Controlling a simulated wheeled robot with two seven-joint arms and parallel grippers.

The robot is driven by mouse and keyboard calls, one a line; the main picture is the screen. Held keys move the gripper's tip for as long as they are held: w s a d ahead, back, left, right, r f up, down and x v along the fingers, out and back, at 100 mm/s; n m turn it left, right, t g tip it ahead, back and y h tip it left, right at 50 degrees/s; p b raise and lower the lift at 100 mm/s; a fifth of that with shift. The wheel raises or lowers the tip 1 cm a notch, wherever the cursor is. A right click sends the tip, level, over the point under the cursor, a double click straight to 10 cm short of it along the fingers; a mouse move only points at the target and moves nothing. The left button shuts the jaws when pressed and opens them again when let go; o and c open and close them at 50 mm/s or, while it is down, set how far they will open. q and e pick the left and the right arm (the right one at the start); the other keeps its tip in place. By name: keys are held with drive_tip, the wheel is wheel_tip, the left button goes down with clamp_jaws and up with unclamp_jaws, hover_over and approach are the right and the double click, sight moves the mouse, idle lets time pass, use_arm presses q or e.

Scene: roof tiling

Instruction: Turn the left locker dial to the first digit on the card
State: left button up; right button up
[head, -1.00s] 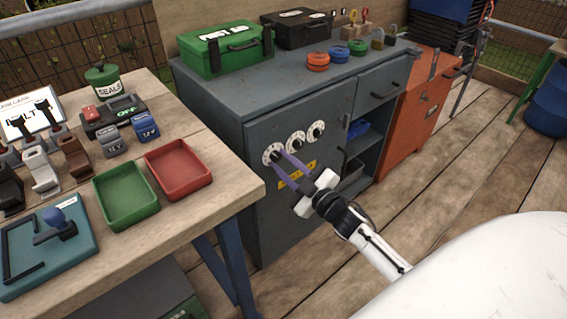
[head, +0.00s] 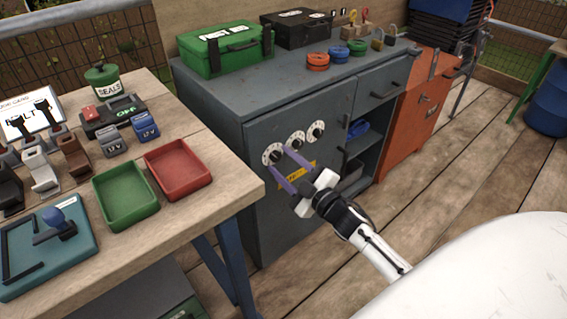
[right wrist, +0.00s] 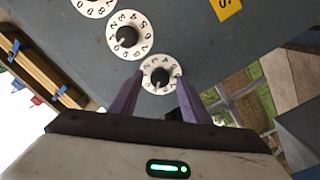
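The grey locker (head: 250,205) has three white dials on its front. The left dial (head: 272,154) has a dark central knob and a ring of digits. My right gripper (head: 280,160) is open and empty at the left dial, its purple fingers spread. In the right wrist view, the left dial (right wrist: 160,74) sits between the fingertips, with its knob clear of both fingers. Whether a finger touches the rim cannot be told. My left gripper is not in view.
The middle dial (head: 296,140) and right dial (head: 316,131) are close beside the left one, above a yellow label (head: 311,170). A wooden bench (head: 225,190) with a green tray (head: 125,222) and red tray (head: 178,192) stands left of my right gripper.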

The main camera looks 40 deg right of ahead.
drive_tip(key=s+p, duration=0.1)
drive_tip(key=s, duration=0.9)
drive_tip(key=shift+s+d, duration=0.15)
drive_tip(key=shift+d, duration=0.1)
drive_tip(key=shift+f, duration=0.1)
drive_tip(key=shift+a, duration=0.1)
